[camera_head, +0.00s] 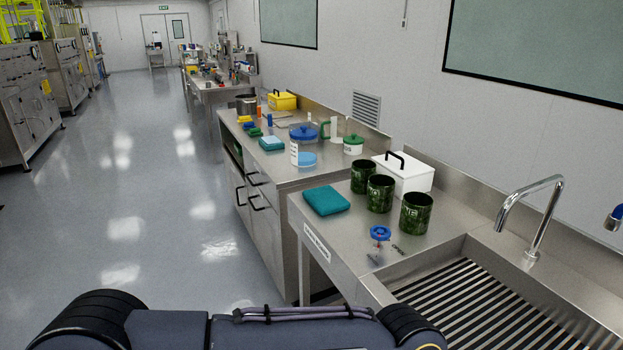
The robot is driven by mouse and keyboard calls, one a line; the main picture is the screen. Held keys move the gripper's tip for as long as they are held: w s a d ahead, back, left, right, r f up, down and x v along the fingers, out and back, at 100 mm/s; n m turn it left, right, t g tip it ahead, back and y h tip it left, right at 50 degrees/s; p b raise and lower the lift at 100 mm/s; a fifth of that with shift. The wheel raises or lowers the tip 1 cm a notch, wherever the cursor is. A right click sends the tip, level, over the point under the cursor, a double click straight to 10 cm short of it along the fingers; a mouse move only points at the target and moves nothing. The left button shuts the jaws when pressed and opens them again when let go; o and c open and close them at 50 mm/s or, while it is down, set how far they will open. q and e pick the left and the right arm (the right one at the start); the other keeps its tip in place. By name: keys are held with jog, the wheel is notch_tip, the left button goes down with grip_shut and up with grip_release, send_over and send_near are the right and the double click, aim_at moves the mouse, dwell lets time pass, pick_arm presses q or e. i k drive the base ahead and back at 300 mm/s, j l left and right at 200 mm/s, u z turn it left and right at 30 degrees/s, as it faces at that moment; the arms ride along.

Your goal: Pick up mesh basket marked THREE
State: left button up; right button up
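Three dark green mesh baskets stand upright in a slanting row on the steel counter by the sink: a far one (363,176), a middle one (380,194) and a near one (416,213). Each is a round, open-topped can. Pale lettering shows on them, but it is too small and blurred for me to tell which is marked THREE. The baskets stand close together, with small gaps. Neither of my grippers is in view; only dark parts of my own body show along the bottom edge.
A white box with a black handle (405,174) stands behind the baskets. A folded teal cloth (326,201) lies to their left. A blue-handled valve (380,234) is at the counter's front. The sink (480,310) with its tall faucet (539,215) lies to the right.

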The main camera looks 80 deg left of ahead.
aim_at(363, 177)
jog(key=u, duration=2.3)
jog(key=i+j+z, duration=0.1)
jog(key=i+j, duration=0.25)
jog(key=i+j+z, duration=0.1)
jog(key=i+j, duration=0.25)
jog(key=i+j+z, duration=0.1)
jog(key=i+j, duration=0.25)
jog(key=i+j+z, duration=0.1)
jog(key=i+j, duration=0.2)
jog(key=j, duration=0.15)
jog(key=i+j+z, duration=0.1)
jog(key=i+j, duration=0.2)
jog(key=j, duration=0.15)
jog(key=i+j+z, duration=0.1)
jog(key=i+j, duration=0.2)
jog(key=j, duration=0.2)
jog(key=i+j+z, duration=0.1)
jog(key=i+j, duration=0.15)
jog(key=j, duration=0.2)
jog(key=i+j+z, duration=0.1)
jog(key=i+j, duration=0.15)
jog(key=j, duration=0.25)
